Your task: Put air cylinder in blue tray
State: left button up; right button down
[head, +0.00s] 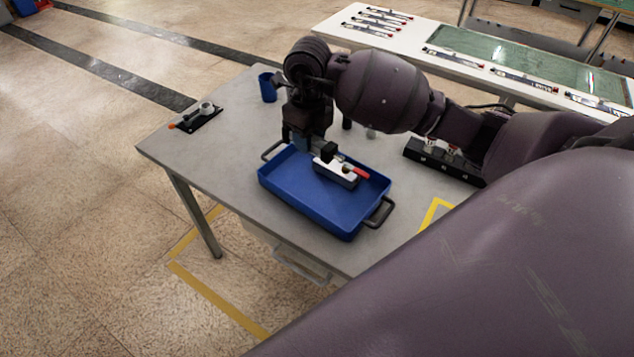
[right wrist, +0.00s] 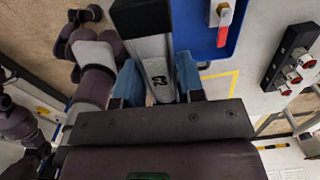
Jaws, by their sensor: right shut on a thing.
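The air cylinder (head: 334,172) is a silver bar with black end caps; it also shows in the right wrist view (right wrist: 152,65). My right gripper (head: 312,148) is shut on it; in the right wrist view, the blue fingers (right wrist: 158,85) are on both its sides. The blue tray (head: 293,202) stands on the grey table, and the cylinder is over its inside. I cannot tell whether the cylinder touches the tray floor. A valve with a red handle (head: 359,172) shows in the tray beside the cylinder, partly hidden by it. My left gripper is not in view.
A blue cup (head: 267,88) stands behind the tray. A black plate with a white fitting (head: 205,109) lies at the table's left. A black block with fittings (head: 440,160) is at the right, near my arm. A second table (head: 410,57) with parts stands behind.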

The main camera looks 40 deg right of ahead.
send_over(311, 200)
notch_tip(311, 200, down, 13)
jog(key=shift+f, duration=0.2)
jog(key=shift+f+b, duration=0.4)
jog(key=shift+f, duration=1.9)
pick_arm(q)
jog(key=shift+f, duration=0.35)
pick_arm(e)
jog(key=shift+f, duration=0.1)
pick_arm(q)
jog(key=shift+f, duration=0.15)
pick_arm(e)
jog(key=shift+f, duration=0.2)
jog(key=c, duration=1)
grip_release()
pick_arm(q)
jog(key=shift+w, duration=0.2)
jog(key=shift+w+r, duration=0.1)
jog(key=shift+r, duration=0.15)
pick_arm(e)
jog(key=shift+r, duration=0.15)
